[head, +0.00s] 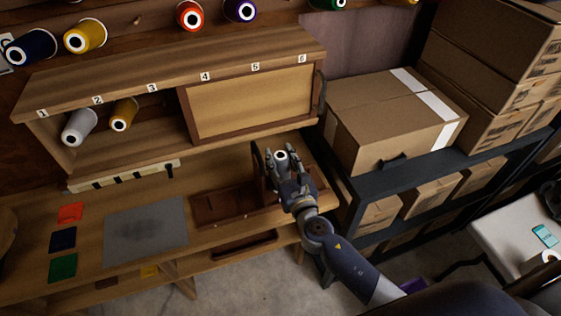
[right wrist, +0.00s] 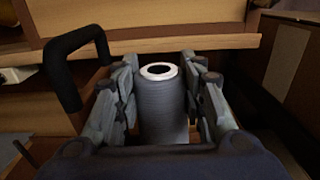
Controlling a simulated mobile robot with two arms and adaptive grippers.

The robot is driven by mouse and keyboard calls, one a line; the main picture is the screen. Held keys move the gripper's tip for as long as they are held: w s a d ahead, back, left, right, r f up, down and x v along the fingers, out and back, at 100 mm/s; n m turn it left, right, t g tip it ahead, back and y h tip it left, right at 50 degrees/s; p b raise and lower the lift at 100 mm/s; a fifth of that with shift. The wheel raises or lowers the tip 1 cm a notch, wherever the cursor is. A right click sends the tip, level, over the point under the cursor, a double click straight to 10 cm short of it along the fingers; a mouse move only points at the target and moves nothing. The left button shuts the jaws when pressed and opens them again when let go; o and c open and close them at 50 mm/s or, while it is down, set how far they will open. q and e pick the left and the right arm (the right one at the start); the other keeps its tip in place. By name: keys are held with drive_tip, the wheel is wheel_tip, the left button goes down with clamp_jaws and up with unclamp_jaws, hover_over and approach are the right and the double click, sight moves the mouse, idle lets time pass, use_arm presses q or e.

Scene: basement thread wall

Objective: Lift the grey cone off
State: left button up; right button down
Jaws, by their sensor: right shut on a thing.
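A grey thread cone (right wrist: 163,108) with a white ring top stands between the fingers of my right gripper (right wrist: 165,100) in the right wrist view. The fingers are shut on it, one set on each side. In the head view the right gripper (head: 283,160) is at the right end of the workbench, and the cone's pale top (head: 282,156) shows between its fingers. The cone's lower end is hidden, so I cannot tell whether it touches anything below. Another light grey cone (head: 80,126) lies in the open left part of the shelf cabinet. My left gripper is not in view.
The cabinet (head: 150,87) has a sliding panel (head: 250,102) on its right half. A brown tray (head: 222,206) and grey mat (head: 146,232) are on the bench. Cardboard boxes (head: 390,118) stand right. A black curved bar (right wrist: 72,58) is left of the fingers.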

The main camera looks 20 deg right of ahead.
wheel_tip(320, 180, up, 15)
drive_tip(key=p, duration=0.5)
drive_tip(key=shift+r, duration=0.2)
wheel_tip(320, 180, up, 4)
drive_tip(key=p, duration=0.5)
